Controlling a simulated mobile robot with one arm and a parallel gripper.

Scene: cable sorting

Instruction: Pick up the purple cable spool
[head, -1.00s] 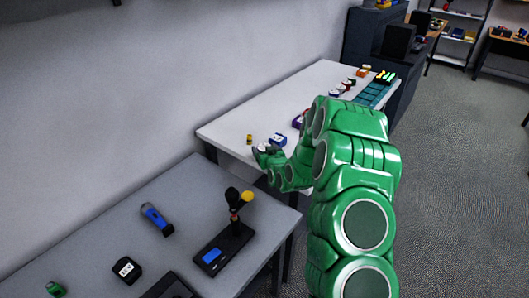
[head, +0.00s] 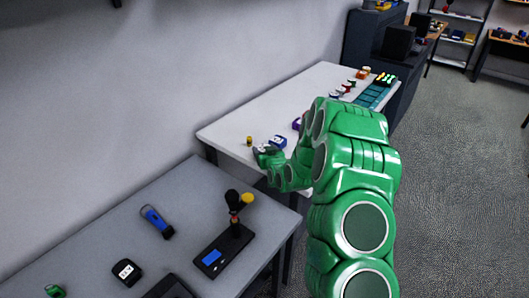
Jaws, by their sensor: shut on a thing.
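My gripper (head: 263,150) is at the near end of the white table, low over its surface. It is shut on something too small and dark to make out. A purple thing (head: 297,124), likely the purple cable spool, shows on the table just left of my green arm, which hides part of it. It appears apart from my gripper, up and to the right of it in the head view. A blue item with a white label (head: 278,141) is close to the right of my gripper.
A small yellow and dark item (head: 249,141) stands left of my gripper. Several small spools and a teal tray (head: 372,95) are at the table's far end. A grey table (head: 110,225) in front holds a blue torch (head: 156,221) and a black device (head: 224,250).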

